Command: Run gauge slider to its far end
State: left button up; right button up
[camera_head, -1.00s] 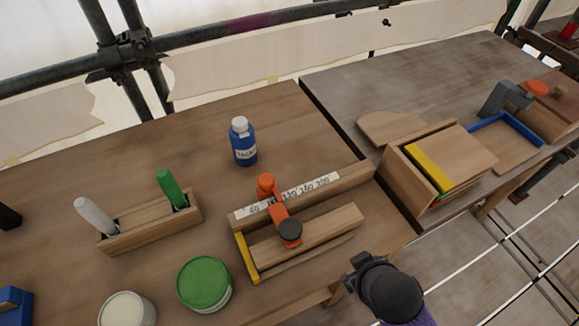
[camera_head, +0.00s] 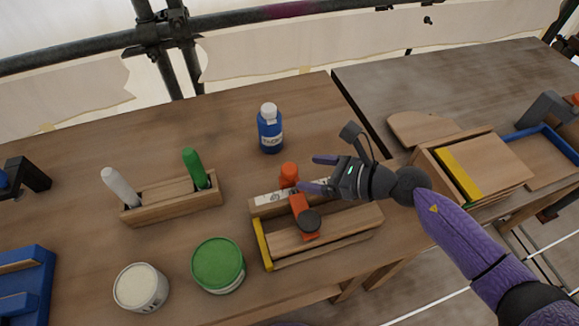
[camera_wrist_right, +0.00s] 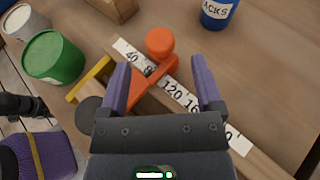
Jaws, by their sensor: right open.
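The gauge is a wooden fixture with a white number strip (camera_wrist_right: 172,87), a yellow end piece (camera_head: 262,245) and an orange slider (camera_head: 302,208). The slider has a round orange knob (camera_head: 289,171) and a dark round knob (camera_head: 309,221). In the right wrist view the slider (camera_wrist_right: 150,79) crosses the strip between the 80 and 120 marks. My right gripper (camera_head: 314,173) is open above the strip, just right of the orange knob. In the wrist view its fingers point toward the orange knob (camera_wrist_right: 160,42), one each side; contact is not clear. My left gripper is not in view.
A blue bottle (camera_head: 270,130) stands behind the gauge. A green-lidded tin (camera_head: 218,262), a white tin (camera_head: 141,288) and a wooden marker holder (camera_head: 172,203) stand left. A wooden box (camera_head: 480,167) is on the right. Bare table lies between the bottle and marker holder.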

aim_at(293, 169)
jog(key=b+x, duration=0.1)
jog(key=x, duration=0.5)
grip_shut()
dwell(0.3)
